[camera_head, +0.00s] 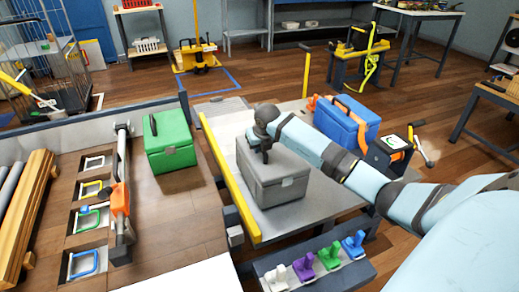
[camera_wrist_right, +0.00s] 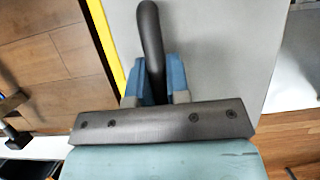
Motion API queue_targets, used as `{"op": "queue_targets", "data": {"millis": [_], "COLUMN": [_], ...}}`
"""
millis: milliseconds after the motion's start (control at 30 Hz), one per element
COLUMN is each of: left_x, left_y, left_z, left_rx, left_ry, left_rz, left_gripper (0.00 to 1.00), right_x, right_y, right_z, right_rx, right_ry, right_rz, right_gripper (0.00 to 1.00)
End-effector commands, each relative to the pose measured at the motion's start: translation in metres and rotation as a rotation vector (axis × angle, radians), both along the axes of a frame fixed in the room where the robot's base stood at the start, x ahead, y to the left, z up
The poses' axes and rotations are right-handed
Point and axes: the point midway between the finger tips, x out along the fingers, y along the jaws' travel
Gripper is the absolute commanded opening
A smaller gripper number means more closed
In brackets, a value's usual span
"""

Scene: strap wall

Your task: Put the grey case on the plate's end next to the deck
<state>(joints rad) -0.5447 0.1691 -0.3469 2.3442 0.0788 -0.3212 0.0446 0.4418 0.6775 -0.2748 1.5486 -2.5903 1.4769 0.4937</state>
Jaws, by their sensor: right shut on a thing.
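The grey case (camera_head: 277,182) is a box with a dark handle on its lid. In the head view it is at or just above the left end of the grey plate (camera_head: 325,184), beside the yellow bar; I cannot tell if it touches the plate. My right gripper (camera_head: 263,145) is over the lid. In the right wrist view the gripper (camera_wrist_right: 154,80) has its blue fingers closed on the dark handle (camera_wrist_right: 150,28). The brown deck (camera_head: 150,215) lies to the left, past the yellow bar (camera_head: 228,172). My left gripper is not in view.
A green case (camera_head: 170,142) stands on the deck near the plate. A blue case (camera_head: 347,122) with orange straps is at the plate's right side. Several coloured clips (camera_head: 328,257) sit on a rack in front. An orange-handled bar (camera_head: 120,200) lies on the deck.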

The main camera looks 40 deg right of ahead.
Motion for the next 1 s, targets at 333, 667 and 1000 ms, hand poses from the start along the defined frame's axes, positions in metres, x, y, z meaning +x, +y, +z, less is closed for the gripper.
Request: {"op": "queue_targets", "data": {"millis": [333,667,1000], "left_x": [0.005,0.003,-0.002], "left_y": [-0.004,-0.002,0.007], "left_z": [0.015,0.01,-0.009], "left_rx": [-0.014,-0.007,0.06], "left_ry": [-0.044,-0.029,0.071], "left_rz": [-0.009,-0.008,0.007], "left_gripper": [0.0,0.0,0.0], "right_x": [0.0,0.0,-0.02], "right_y": [0.0,0.0,0.006], "right_z": [-0.006,-0.003,0.05], "right_rx": [-0.001,-0.001,-0.004], "right_ry": [0.0,-0.001,-0.004], "right_rz": [0.0,-0.001,0.0], "right_gripper": [0.35,0.42,0.42]}}
